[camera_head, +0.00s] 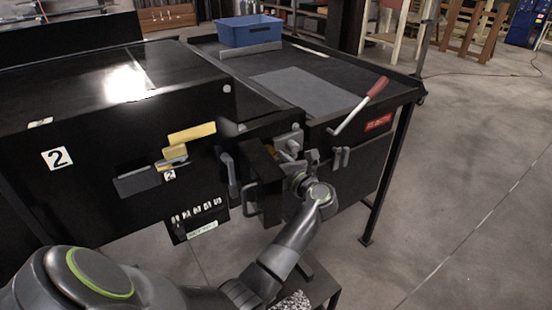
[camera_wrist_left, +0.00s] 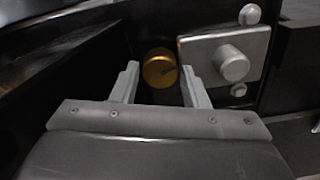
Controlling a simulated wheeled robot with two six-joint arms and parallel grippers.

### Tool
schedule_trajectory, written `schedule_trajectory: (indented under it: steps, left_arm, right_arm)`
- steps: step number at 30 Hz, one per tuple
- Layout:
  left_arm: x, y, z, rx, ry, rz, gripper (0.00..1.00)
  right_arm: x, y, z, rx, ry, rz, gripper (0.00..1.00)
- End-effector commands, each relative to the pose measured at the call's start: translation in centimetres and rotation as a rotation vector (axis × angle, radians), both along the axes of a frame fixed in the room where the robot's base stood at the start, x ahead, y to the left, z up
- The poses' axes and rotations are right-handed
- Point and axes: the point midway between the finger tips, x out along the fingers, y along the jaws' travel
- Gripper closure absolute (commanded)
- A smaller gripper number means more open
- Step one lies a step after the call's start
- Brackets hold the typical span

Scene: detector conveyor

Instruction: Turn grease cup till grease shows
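The grease cup (camera_wrist_left: 157,70) is a round brass-coloured cap with a dark mark on its face, seen in the left wrist view against a dark wall. In the head view it is mostly hidden near my left gripper. My left gripper (camera_wrist_left: 160,84) has its two grey fingers spread, one on each side of the cup in the picture. Gaps show between the cup and both fingers, and I cannot tell how deep it lies between them. No grease can be made out. My right gripper is in neither view.
A grey plate with a round knob (camera_wrist_left: 234,64) and bolts sits right of the cup. In the head view, a red-handled lever (camera_head: 375,88) rises at the right, a blue bin (camera_head: 248,32) stands on the conveyor, and a yellow block (camera_head: 192,133) is on the front panel.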

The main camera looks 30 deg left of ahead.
Motion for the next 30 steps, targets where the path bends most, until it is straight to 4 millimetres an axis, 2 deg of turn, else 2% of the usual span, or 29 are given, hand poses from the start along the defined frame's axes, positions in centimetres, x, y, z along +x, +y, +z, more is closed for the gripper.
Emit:
schedule_trajectory:
  steps: [1,6,17,30]
  left_arm:
    - [0.0,0.0,0.0,0.000,0.000,0.000,0.66]
    - [0.0,0.0,0.0,0.000,0.000,0.000,0.88]
    - [0.0,0.0,0.1,0.023,0.060,-0.001,0.88]
    - [0.0,0.0,0.2,0.152,0.369,0.000,0.88]
  right_arm:
    - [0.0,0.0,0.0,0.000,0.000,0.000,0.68]
    - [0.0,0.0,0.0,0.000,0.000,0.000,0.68]
    - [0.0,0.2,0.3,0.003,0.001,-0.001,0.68]
    - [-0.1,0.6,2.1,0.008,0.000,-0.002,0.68]
